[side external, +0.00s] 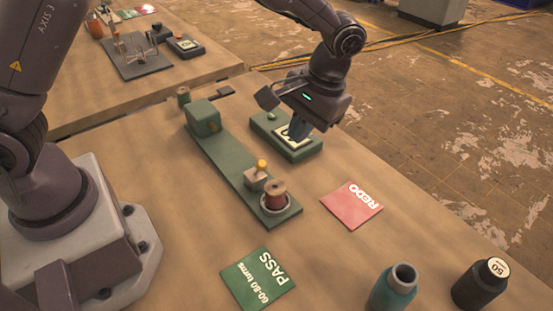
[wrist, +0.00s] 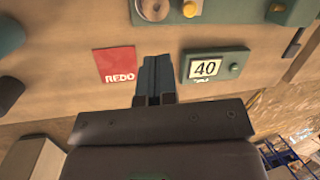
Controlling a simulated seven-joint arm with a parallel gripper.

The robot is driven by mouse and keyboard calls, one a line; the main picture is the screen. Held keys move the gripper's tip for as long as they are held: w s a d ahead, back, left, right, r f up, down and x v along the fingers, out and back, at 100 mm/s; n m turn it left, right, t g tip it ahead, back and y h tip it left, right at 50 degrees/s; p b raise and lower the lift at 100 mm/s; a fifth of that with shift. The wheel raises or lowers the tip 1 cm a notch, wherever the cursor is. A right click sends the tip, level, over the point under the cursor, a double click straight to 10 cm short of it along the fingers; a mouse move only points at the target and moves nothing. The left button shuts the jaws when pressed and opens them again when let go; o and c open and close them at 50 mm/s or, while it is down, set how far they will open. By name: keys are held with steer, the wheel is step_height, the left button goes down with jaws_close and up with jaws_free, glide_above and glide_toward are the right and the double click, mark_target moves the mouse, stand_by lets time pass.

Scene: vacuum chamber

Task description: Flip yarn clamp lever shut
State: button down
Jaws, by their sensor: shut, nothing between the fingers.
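A long green base (side external: 228,168) lies on the table in the side view. On it a small pale block carries a yellow knob (side external: 262,164), which looks like the yarn clamp and its lever; whether it is open or shut I cannot tell. The yellow knob also shows at the top of the wrist view (wrist: 190,9). Beside it stands a spool of reddish-brown yarn (side external: 274,194). A green housing (side external: 203,118) sits near the base's far end. My gripper (side external: 297,130) is shut and empty, apart from the clamp, beside the green counter (side external: 305,152). Its fingers (wrist: 157,78) point toward the base.
The counter's display reads 40 in the wrist view (wrist: 206,68). A red REDO card (side external: 352,205) and a green PASS card (side external: 258,279) lie flat. Table between cards is clear.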

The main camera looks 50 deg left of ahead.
mark_target(258, 169)
steer(key=w+n, duration=0.2)
steer(key=n, duration=0.1)
steer(key=w+d+n, duration=0.1)
steer(key=shift+w+f+n+y, duration=0.15)
steer(key=shift+f+n+y, duration=0.15)
steer(key=shift+y, duration=0.1)
steer(key=s+a+f, duration=0.5)
steer(key=f, duration=0.4)
steer(key=shift+a+f, duration=0.3)
